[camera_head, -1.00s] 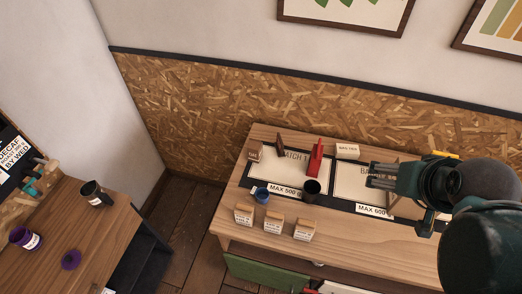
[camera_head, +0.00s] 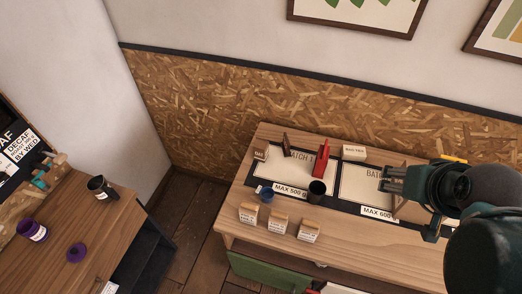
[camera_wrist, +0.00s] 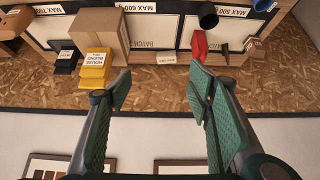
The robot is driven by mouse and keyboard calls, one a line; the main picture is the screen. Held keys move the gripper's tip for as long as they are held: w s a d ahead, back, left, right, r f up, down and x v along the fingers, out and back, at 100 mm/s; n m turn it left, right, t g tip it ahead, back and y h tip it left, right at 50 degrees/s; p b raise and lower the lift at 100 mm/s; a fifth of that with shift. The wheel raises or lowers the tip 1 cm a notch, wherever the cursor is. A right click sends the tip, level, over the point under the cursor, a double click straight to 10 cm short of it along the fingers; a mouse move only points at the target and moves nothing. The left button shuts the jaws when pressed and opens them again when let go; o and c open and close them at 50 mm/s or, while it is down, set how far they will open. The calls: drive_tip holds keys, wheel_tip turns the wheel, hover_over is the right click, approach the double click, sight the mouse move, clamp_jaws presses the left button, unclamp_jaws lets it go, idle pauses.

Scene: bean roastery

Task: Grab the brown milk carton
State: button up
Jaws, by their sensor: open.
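I cannot tell for sure which object is the brown milk carton. At the back left of the table stand a small brown labelled box (camera_head: 260,153) and a thin dark brown upright piece (camera_head: 286,146). Both seem to show in the wrist view, as a brown box (camera_wrist: 253,46) and a brown piece (camera_wrist: 233,51). Three labelled tan-topped packs (camera_head: 278,223) stand along the front. My gripper (camera_head: 385,180) is over the right part of the table. In the wrist view its fingers (camera_wrist: 158,92) are wide apart with nothing between them.
A red upright object (camera_head: 321,160), a white labelled box (camera_head: 353,152), a dark cup (camera_head: 316,192) and a blue cup (camera_head: 266,194) stand on the table. A large cardboard box (camera_wrist: 104,32) and yellow bags (camera_wrist: 96,68) are near my gripper. A chipboard wall (camera_head: 220,100) rises behind.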

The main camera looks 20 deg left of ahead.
idle(0.3)
drive_tip(key=w+a+m+g+y+b, duration=0.1)
drive_tip(key=w+a+m+g+b, duration=0.15)
drive_tip(key=w+a+m, duration=0.65)
drive_tip(key=m+g+h+b, duration=0.1)
drive_tip(key=m+g+b, duration=0.5)
drive_tip(key=m, duration=0.4)
approach(262, 141)
drive_tip(key=shift+t, duration=0.65)
drive_tip(key=f, duration=0.4)
drive_tip(key=s+f+b, duration=0.1)
drive_tip(key=f, duration=0.1)
drive_tip(key=shift+d+f, duration=0.25)
drive_tip(key=shift+f, duration=0.1)
drive_tip(key=shift+a+f, duration=0.4)
drive_tip(key=shift+f, duration=0.05)
